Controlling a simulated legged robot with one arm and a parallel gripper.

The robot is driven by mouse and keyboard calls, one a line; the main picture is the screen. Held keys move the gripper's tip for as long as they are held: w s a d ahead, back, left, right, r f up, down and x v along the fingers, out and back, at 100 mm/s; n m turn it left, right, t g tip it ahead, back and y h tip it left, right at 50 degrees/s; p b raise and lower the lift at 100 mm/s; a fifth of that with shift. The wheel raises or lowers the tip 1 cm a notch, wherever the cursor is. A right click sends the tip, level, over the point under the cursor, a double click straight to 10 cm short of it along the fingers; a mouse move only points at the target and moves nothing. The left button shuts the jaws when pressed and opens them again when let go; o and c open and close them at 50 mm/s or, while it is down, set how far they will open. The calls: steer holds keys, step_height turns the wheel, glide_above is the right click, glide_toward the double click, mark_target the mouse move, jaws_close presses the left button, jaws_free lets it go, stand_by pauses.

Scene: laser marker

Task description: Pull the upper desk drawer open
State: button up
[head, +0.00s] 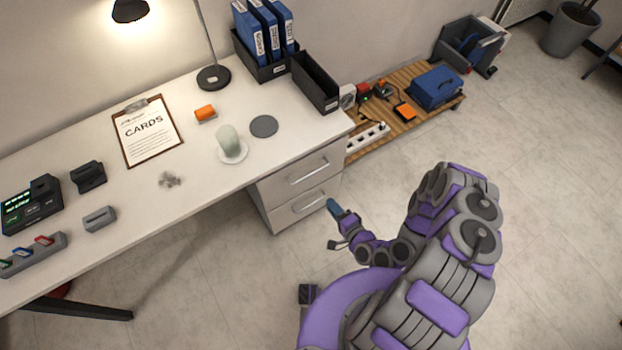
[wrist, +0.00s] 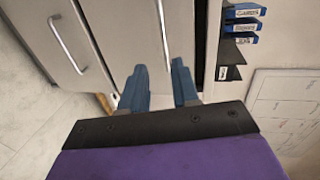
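The upper drawer (head: 291,184) is in the desk's drawer unit, below the top's right end. It looks shut, with a pale bar handle (head: 308,171). In the wrist view, which is turned sideways, the upper handle (wrist: 162,30) shows ahead, between the lines of my two fingers. The lower drawer's handle (head: 308,202) also shows in the wrist view (wrist: 68,44), further left. My gripper (head: 334,208) is in front of the drawer unit, to the right of the handles in the head view. In the wrist view its blue fingers (wrist: 158,66) are apart, with nothing between them. It looks clear of the handle.
The white desk top (head: 210,195) holds a clipboard (head: 146,135), a candle-like cup (head: 228,143) and a lamp (head: 214,77). Blue binders (wrist: 242,26) stand beyond the drawers. The floor before the drawers is open.

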mark_target(307, 176)
steer(key=x, duration=0.5)
steer(key=b+x, duration=0.1)
steer(key=x, duration=1.1)
steer(key=shift+w+r+b, duration=0.15)
steer(key=shift+r+b, duration=0.1)
steer(key=shift+b, duration=0.15)
steer(key=shift+c, duration=0.3)
jaws_close()
